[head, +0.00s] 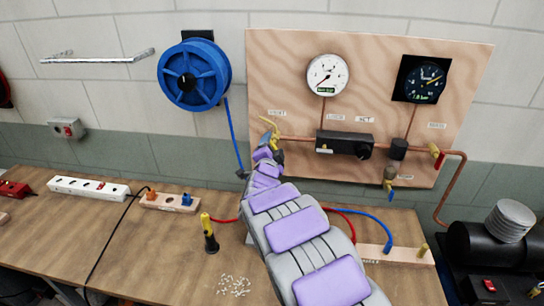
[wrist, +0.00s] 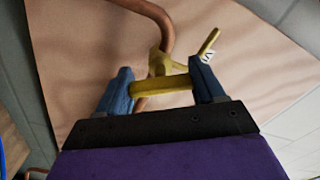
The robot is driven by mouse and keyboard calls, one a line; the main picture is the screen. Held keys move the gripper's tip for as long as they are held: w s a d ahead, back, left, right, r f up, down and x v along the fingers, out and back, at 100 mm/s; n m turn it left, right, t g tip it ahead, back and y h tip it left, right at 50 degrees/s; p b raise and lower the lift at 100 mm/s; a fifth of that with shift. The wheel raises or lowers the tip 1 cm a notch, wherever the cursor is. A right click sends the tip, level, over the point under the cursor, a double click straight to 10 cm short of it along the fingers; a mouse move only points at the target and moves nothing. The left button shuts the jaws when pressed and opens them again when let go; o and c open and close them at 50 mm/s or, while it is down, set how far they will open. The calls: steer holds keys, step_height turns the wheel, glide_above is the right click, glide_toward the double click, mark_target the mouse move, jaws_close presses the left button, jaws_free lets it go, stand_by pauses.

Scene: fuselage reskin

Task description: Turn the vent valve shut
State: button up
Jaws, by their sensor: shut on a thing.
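The vent valve is a yellow brass fitting on a copper pipe at the left of the plywood panel, under a small label that seems to read VENT. Another yellow arm of the valve sticks up to the right, beyond the right finger. My arm hides part of the panel's lower left edge.
The plywood panel (head: 275,75) carries a white gauge (head: 327,75), a dark gauge (head: 420,80), a black regulator box (head: 345,145) and copper pipes. A blue hose reel (head: 193,75) hangs left.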

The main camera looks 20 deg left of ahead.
steer(key=m+b, duration=0.1)
steer(key=b, duration=0.1)
steer(key=m+b, duration=0.2)
steer(key=shift+f, duration=0.4)
steer(key=m+b, duration=0.3)
steer(key=shift+r+b, duration=0.1)
steer(key=shift+b, duration=0.25)
steer(key=shift+m, duration=0.3)
steer(key=o, duration=0.7)
steer(key=shift+d, duration=0.1)
steer(key=o, duration=0.3)
steer(key=shift+r, duration=0.15)
steer(key=shift+o, duration=0.2)
steer(key=shift+s, duration=0.1)
steer(key=shift+s+r, duration=0.1)
steer(key=shift+s, duration=0.15)
steer(key=p+v, duration=0.2)
steer(key=v, duration=1.4)
steer(key=shift+s+p, duration=0.3)
